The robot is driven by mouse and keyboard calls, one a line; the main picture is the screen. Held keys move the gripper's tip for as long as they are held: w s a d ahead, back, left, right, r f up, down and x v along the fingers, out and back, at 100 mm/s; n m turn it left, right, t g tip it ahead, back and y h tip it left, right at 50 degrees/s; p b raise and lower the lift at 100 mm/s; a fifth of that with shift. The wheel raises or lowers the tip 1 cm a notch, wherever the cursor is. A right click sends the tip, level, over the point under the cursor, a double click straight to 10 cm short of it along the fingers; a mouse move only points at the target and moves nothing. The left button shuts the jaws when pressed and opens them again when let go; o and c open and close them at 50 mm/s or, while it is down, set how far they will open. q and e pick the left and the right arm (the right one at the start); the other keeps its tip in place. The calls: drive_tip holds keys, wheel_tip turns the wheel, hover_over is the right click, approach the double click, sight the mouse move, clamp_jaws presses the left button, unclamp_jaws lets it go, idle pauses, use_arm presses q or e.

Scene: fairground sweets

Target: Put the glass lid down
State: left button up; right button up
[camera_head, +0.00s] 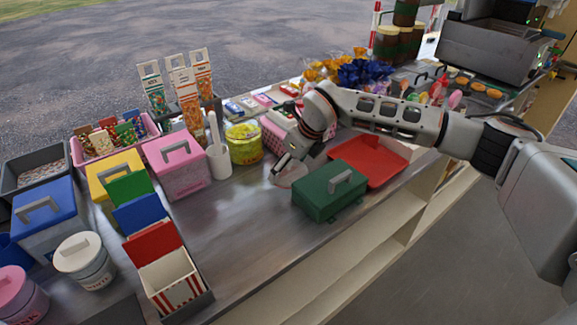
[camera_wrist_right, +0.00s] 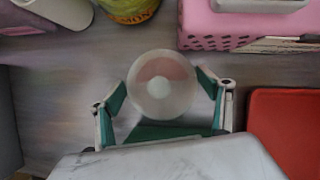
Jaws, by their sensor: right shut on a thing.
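The glass lid (camera_wrist_right: 163,72) is a round, see-through disc with a pale knob at its middle, seen from above in the right wrist view. My right gripper (camera_wrist_right: 162,96) is shut on it, with a finger on either side. In the head view my right gripper (camera_head: 280,165) points down over the metal counter, and the lid (camera_head: 292,176) shows as a pale disc under it. The lid is low over the counter; I cannot tell whether it touches. My left gripper is not in view.
A green box (camera_head: 329,196) with a grey handle and a red tray (camera_head: 372,158) stand close on the right. A yellow tub (camera_head: 244,147), a white container with tools (camera_head: 219,160) and a pink box (camera_head: 178,170) stand left. Bare counter (camera_head: 238,215) lies in front.

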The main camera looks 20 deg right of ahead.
drive_tip(key=shift+c, duration=0.2)
drive_tip(key=shift+f, duration=0.1)
drive_tip(key=o, duration=1.2)
drive_tip(key=shift+c, duration=0.2)
drive_tip(key=v, duration=1.2)
drive_tip(key=shift+d, duration=0.1)
